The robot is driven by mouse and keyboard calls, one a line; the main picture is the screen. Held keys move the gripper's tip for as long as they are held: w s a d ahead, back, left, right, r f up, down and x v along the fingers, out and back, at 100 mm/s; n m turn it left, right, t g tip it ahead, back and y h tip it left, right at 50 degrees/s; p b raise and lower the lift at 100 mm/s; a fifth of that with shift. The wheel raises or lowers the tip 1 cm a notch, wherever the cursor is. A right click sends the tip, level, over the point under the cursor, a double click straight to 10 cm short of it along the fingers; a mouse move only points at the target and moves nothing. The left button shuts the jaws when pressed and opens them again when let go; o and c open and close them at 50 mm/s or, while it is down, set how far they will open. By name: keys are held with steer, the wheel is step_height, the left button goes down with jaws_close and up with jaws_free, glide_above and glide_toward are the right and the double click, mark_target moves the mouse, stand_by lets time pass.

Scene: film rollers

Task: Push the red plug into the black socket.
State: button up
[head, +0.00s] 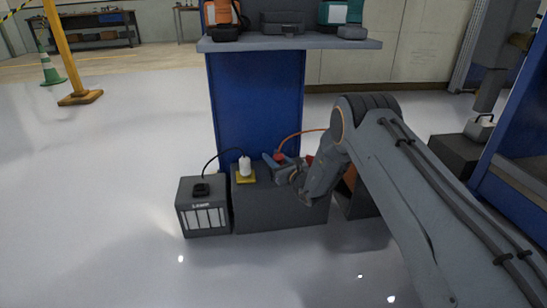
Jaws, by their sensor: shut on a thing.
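My gripper (280,166) is above the right part of a low dark grey box. It is shut on the red plug (279,156), whose small red body shows between the fingers. A red cable (303,133) curves from the plug up and to the right, behind my arm. A small black fitting (200,189) sits on top of a grey unit at the left; I cannot tell whether it is the black socket. The area under the plug is hidden by my gripper, so I cannot see whether a socket is there or touches the plug.
A white plug (245,166) stands on a yellow base (245,179) on the dark grey box (270,212), with a black cable to the grey unit (204,218). A blue column (255,105) carries a shelf (290,42) behind. The floor at the left is clear.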

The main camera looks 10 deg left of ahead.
steer(key=shift+f, duration=0.2)
steer(key=o, duration=1.3)
steer(key=shift+o, duration=0.2)
steer(key=shift+f, duration=0.1)
